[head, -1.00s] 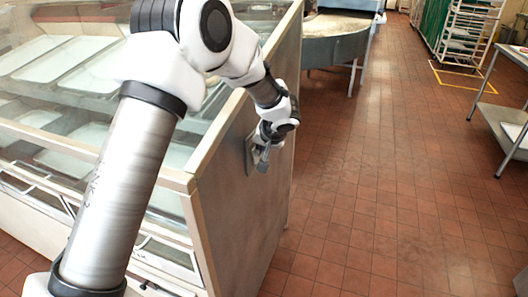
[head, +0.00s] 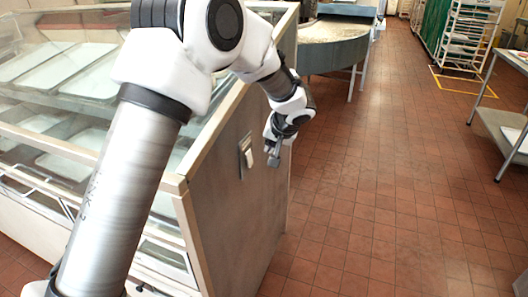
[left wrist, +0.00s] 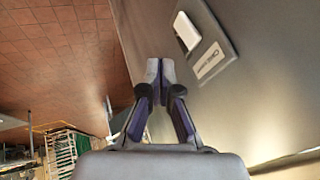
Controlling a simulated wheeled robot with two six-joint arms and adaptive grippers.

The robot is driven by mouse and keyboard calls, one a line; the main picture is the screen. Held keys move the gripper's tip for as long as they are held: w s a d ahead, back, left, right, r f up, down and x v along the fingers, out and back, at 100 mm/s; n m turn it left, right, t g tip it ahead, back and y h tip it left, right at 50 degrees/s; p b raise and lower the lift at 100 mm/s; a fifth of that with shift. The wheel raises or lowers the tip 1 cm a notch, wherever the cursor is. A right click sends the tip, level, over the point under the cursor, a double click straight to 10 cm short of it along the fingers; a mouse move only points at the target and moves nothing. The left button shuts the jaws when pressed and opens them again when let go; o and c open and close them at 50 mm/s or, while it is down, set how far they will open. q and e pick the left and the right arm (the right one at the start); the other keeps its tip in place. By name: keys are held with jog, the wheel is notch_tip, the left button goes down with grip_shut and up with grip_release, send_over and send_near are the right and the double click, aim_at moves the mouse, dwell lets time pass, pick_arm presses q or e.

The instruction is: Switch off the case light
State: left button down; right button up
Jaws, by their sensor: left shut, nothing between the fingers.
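The case-light switch is a grey plate (head: 243,168) with a white rocker (head: 246,144) on the end panel of the glass display case (head: 215,215). In the left wrist view, the plate (left wrist: 217,52) and its white rocker (left wrist: 186,32) lie at the upper right, beside a small label too blurred to read fully. My left gripper (head: 273,160) is shut and empty, apart from the plate and to its right. Its closed fingertips (left wrist: 160,71) show in the left wrist view, clear of the rocker. I cannot tell which way the rocker is set. My right gripper is out of view.
The case holds several white trays (head: 60,67) behind glass. A round-ended table (head: 335,32) stands behind it. A metal worktable (head: 500,130) and a white rack (head: 468,35) stand at the right. The tiled floor (head: 380,200) between is clear.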

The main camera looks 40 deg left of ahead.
pick_arm(q)
notch_tip(320, 180, up, 6)
jog(key=s, duration=0.3)
jog(key=s+d+f+g+h, duration=0.15)
jog(key=s+f, duration=0.25)
jog(key=f, duration=0.5)
jog(key=s+d+f+m+g, duration=0.1)
jog(key=s+f+g, duration=0.25)
jog(key=f, duration=0.55)
jog(key=s+d+f+g, duration=0.1)
jog(key=s+f, duration=0.4)
jog(key=f, duration=0.4)
jog(key=s+d+f+g+h, duration=0.1)
jog(key=s+d+f+h, duration=0.15)
jog(key=s+f, duration=0.45)
jog(key=s+d+f+h, duration=0.1)
jog(key=s+d+f, duration=0.25)
jog(key=s, duration=0.65)
jog(key=s+d+f+g+h, duration=0.1)
jog(key=s+d+f+h, duration=0.2)
jog(key=s, duration=0.6)
jog(key=w+m+t, duration=0.1)
jog(key=w+m+t+y, duration=0.1)
jog(key=w+t, duration=0.1)
jog(key=w+f+m+t+y, duration=0.1)
jog(key=shift+w+a+f+b, duration=0.1)
jog(key=shift+w+a+b, duration=0.2)
jog(key=shift+w+a, duration=0.1)
